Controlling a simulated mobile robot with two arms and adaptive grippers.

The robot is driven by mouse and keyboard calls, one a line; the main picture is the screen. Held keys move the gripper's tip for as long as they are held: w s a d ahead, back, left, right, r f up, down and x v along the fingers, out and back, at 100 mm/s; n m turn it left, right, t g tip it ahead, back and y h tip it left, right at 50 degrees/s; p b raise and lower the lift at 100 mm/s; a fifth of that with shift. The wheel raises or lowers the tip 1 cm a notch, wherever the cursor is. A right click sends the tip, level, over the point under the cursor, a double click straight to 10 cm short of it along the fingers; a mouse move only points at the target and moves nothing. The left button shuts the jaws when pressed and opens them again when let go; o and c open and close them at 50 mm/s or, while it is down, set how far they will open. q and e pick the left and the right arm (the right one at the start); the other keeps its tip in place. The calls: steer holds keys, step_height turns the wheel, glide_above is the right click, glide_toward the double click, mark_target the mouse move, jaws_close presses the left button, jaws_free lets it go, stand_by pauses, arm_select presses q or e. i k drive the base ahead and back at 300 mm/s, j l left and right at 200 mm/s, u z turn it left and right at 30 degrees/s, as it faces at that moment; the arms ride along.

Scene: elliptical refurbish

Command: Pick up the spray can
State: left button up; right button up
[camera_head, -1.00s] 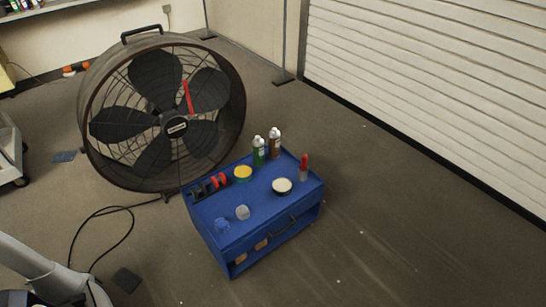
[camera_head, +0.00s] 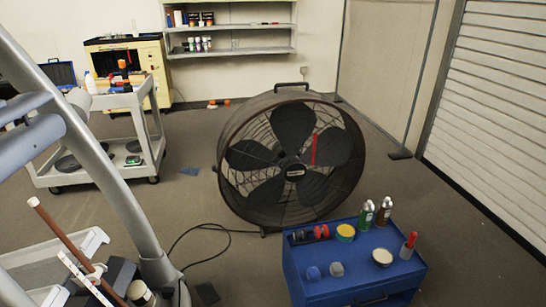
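Two small upright bottles or cans stand at the back of a blue tool chest's top (camera_head: 345,268) in the head view. One is a green can with a white top (camera_head: 366,215). The other is a brown can with a white top (camera_head: 384,212), just right of it. Either may be the spray can; their labels are too small to read. Small cans (camera_head: 197,45) also stand on the far wall shelf. Neither of my grippers is in view.
A yellow-topped tin (camera_head: 345,232), a pale-lidded tin (camera_head: 382,257) and a red-handled tool (camera_head: 408,246) share the chest top. A large fan (camera_head: 293,172) stands behind it. A grey machine frame (camera_head: 110,170) fills the left. A cart (camera_head: 105,101) stands farther back.

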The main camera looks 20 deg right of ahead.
mark_target(384, 207)
steer(key=i+l+u, duration=0.15)
steer(key=l+u, duration=0.15)
steer(key=l, duration=0.8)
steer(key=l+u, duration=0.25)
steer(key=l, duration=3.85)
steer(key=i, duration=0.1)
